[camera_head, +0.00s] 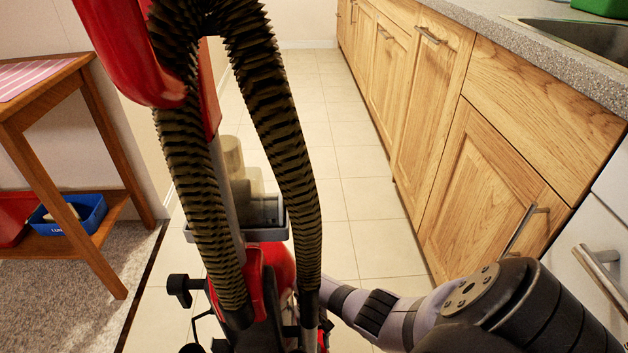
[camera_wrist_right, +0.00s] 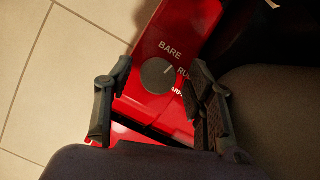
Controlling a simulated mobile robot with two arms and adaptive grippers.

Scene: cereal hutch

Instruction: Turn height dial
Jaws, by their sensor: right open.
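The height dial (camera_wrist_right: 158,78) is a round grey knob on a red panel (camera_wrist_right: 190,30) in the right wrist view. White lettering beside it reads "BARE", "RU" and a partly covered third word. A short pale mark shows on the dial's upper right part. My right gripper (camera_wrist_right: 160,68) is open, with one finger on each side of the dial; I cannot tell whether either touches it. In the head view the red upright vacuum cleaner (camera_head: 278,262) stands in front of me. My right arm reaches low behind its hose, which hides the gripper. My left gripper is not in view.
Ribbed hoses (camera_head: 272,90) hang in front of the vacuum. Wooden cabinets (camera_head: 485,165) line the right. A wooden side table (camera_head: 95,180) with a blue bin (camera_head: 85,215) stands on the left. The tiled floor (camera_head: 350,200) between is clear.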

